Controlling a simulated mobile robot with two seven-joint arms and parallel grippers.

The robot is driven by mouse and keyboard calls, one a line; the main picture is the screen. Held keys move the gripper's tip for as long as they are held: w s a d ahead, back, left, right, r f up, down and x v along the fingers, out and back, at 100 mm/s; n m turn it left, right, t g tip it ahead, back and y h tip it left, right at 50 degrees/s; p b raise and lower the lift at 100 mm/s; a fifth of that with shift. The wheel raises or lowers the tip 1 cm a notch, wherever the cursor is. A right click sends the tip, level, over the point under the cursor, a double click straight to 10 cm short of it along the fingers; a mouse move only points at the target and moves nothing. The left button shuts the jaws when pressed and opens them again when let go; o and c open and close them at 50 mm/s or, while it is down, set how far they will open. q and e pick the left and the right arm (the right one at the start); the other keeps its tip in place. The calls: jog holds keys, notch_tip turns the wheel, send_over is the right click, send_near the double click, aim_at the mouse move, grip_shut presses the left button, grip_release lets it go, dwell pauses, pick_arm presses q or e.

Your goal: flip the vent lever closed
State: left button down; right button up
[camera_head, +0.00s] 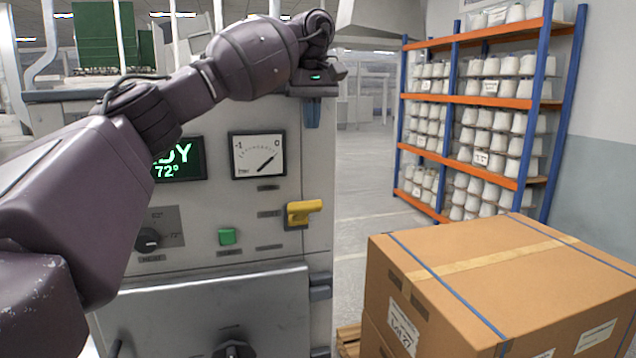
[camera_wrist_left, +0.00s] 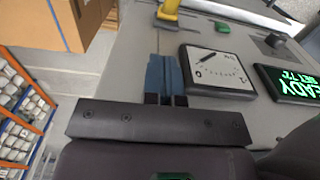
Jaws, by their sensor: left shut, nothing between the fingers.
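The vent lever is a yellow handle (camera_head: 304,210) on the right part of the machine's front panel, below and right of the dial gauge. It lies roughly sideways in the head view. Part of it also shows at the top edge of the left wrist view (camera_wrist_left: 168,10). My left gripper (camera_head: 313,122) points down along the panel's right side, above the lever and apart from it. Its blue fingers (camera_wrist_left: 165,75) are together and hold nothing. My right gripper is in neither view.
The panel has a dial gauge (camera_head: 258,155), a green display (camera_head: 181,160), a black knob (camera_head: 148,239) and a green button (camera_head: 227,237). A drawer or door front (camera_head: 210,310) is below. A cardboard box (camera_head: 480,275) stands at the right, with open floor behind it.

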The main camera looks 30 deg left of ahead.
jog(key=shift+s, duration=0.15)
pick_arm(q)
jog(key=shift+f, duration=0.15)
send_over(302, 213)
jog(key=w, duration=0.4)
jog(key=f, duration=1.2)
jog(key=shift+s+d+f, duration=0.15)
jog(key=shift+d+f, duration=0.1)
jog(key=shift+d, duration=0.1)
jog(key=shift+s+d+f, duration=0.1)
jog(key=shift+f, duration=0.1)
jog(key=shift+f, duration=0.1)
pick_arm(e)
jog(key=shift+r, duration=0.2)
